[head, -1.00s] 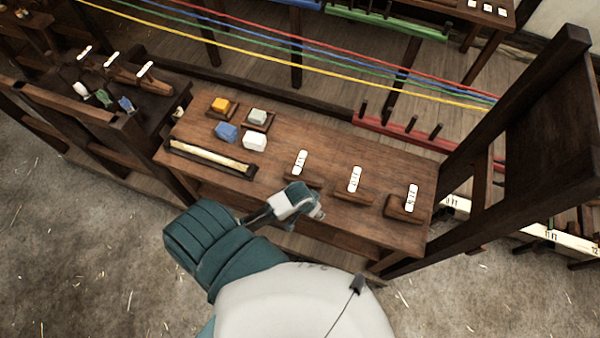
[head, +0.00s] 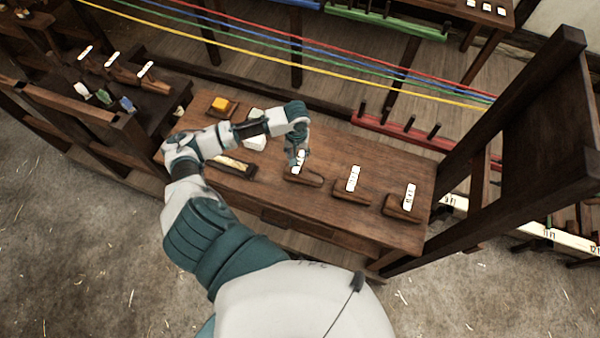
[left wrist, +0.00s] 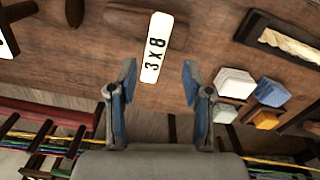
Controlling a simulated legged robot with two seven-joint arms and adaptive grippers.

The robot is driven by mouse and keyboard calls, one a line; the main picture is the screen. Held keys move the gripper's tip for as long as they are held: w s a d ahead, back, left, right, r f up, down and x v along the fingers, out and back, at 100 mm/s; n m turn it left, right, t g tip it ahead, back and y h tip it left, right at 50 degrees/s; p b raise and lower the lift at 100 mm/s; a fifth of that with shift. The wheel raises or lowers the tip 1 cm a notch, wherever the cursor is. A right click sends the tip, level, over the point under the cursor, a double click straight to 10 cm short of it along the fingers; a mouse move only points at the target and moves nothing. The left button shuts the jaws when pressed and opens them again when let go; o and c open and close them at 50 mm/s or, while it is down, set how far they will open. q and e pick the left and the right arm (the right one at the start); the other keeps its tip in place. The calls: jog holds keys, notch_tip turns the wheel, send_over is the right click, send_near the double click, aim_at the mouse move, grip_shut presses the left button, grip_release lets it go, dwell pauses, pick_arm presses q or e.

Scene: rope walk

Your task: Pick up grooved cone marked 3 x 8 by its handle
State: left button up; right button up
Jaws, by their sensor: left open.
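The white tag reading 3 x 8 (left wrist: 154,50) shows in the left wrist view, beside a dark wooden block (left wrist: 124,20) that I take as the grooved cone. The cone's handle and grooves cannot be made out. In the head view the cone (head: 311,179) is the leftmost of three tagged wooden pieces on the bench. My left gripper (left wrist: 158,82) is open and empty, its fingers to either side of the tag's lower end. In the head view my left gripper (head: 298,160) is over this cone and partly covers its tag. My right gripper is not in view.
Two more tagged wooden pieces, one in the middle (head: 350,192) and one at the right (head: 402,208), stand on the bench (head: 330,222). A yellow block (head: 220,104) and a long tray (head: 230,166) are at the left. Coloured ropes and a red pegged rail (head: 410,137) run behind.

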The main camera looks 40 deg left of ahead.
aim_at(299, 167)
pick_arm(q)
jog(key=f, duration=0.4)
jog(key=shift+d+f, duration=0.25)
jog(key=shift+f, duration=0.1)
jog(key=f, duration=0.6)
jog(key=shift+w+a+p, duration=0.1)
jog(key=shift+w+p, duration=0.2)
jog(key=shift+r, duration=0.1)
grip_shut()
